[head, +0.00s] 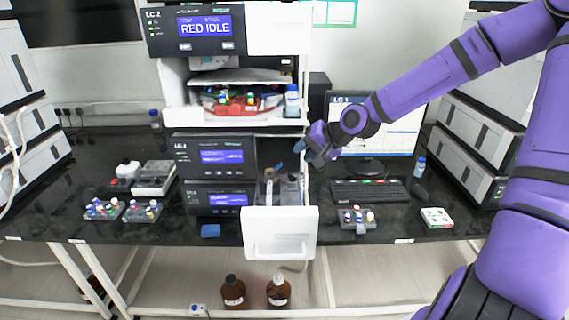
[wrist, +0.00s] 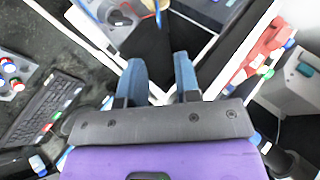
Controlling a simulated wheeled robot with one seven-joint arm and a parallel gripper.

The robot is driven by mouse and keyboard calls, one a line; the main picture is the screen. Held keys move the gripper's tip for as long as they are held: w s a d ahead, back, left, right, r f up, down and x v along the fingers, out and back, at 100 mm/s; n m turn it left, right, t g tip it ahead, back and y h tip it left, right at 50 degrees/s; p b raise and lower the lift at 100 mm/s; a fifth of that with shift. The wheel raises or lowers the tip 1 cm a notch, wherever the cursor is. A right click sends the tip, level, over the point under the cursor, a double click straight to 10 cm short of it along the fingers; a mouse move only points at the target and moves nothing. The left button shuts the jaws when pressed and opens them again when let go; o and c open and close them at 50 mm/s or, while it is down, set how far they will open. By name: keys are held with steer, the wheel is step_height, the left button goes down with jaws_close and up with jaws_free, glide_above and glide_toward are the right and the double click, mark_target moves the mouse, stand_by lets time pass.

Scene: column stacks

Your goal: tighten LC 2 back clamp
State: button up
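The LC 2 stack (head: 222,30) stands in the middle of the bench, its top screen reading RED IDLE. A lower module has a white-fronted drawer (head: 280,232) pulled out towards me. Inside are grey fittings and an upright pale part (head: 268,182); the drawer's inside also shows in the wrist view (wrist: 118,18), at the top. I cannot make out the back clamp for certain. My gripper (head: 308,150) is above the drawer's back right, beside the stack. In the wrist view its two blue fingers (wrist: 160,82) are apart with nothing between them.
Bottles stand on an open shelf (head: 240,105) above the drawer. A monitor (head: 385,130), keyboard (head: 370,191) and vial rack (head: 356,218) are to the right. More vial racks (head: 103,209) sit at left. Two brown bottles (head: 255,293) stand below the bench.

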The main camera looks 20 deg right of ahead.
mark_target(274, 172)
steer(key=shift+x, duration=4.9)
jaws_close()
